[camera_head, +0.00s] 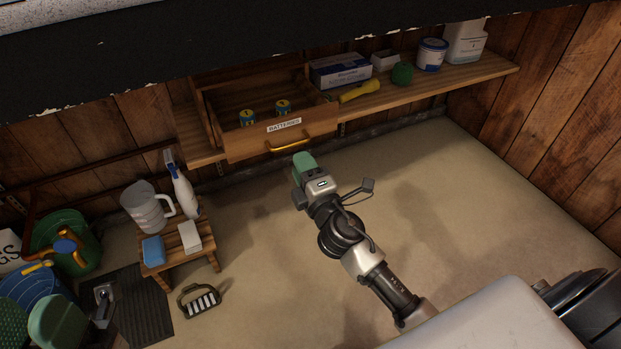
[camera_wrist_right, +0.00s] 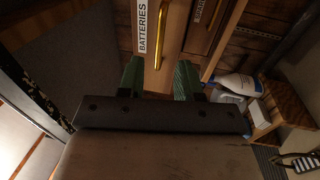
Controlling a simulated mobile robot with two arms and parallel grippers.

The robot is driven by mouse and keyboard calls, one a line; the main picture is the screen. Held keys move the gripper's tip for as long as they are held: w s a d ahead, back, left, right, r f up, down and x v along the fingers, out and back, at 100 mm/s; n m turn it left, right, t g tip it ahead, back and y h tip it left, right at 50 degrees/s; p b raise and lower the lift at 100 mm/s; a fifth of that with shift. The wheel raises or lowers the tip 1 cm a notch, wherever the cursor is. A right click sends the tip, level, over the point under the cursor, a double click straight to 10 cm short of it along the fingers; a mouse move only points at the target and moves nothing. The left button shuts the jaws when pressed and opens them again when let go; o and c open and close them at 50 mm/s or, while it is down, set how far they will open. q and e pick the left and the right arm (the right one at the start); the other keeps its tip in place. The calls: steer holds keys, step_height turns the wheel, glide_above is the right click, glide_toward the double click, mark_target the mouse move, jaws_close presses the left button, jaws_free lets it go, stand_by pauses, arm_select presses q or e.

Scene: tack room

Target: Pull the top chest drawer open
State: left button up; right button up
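The top drawer (camera_head: 247,144), labelled BATTERIES, stands pulled out from its chest, its inside showing from above. Its brass handle (camera_head: 291,144) is on the front and also shows in the right wrist view (camera_wrist_right: 160,38). Two batteries (camera_head: 248,117) (camera_head: 283,106) stand inside. My right gripper (camera_head: 302,163) is just in front of the handle, slightly below it in the picture. In the right wrist view its green fingers (camera_wrist_right: 160,78) are apart, with the handle beyond them and nothing gripped. My left gripper (camera_head: 33,322), partly cut off at the lower left, has its fingers apart and empty.
A lower drawer (camera_wrist_right: 208,28) with its own handle shows in the right wrist view. A shelf (camera_head: 430,82) right of the chest holds a box (camera_head: 340,72), a yellow torch (camera_head: 359,91) and tubs. The floor at right is clear.

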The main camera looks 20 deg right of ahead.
steer(key=shift+s+f, duration=0.2)
steer(key=shift+s, duration=0.85)
steer(key=shift+s+f, duration=0.2)
steer(key=shift+s, duration=0.85)
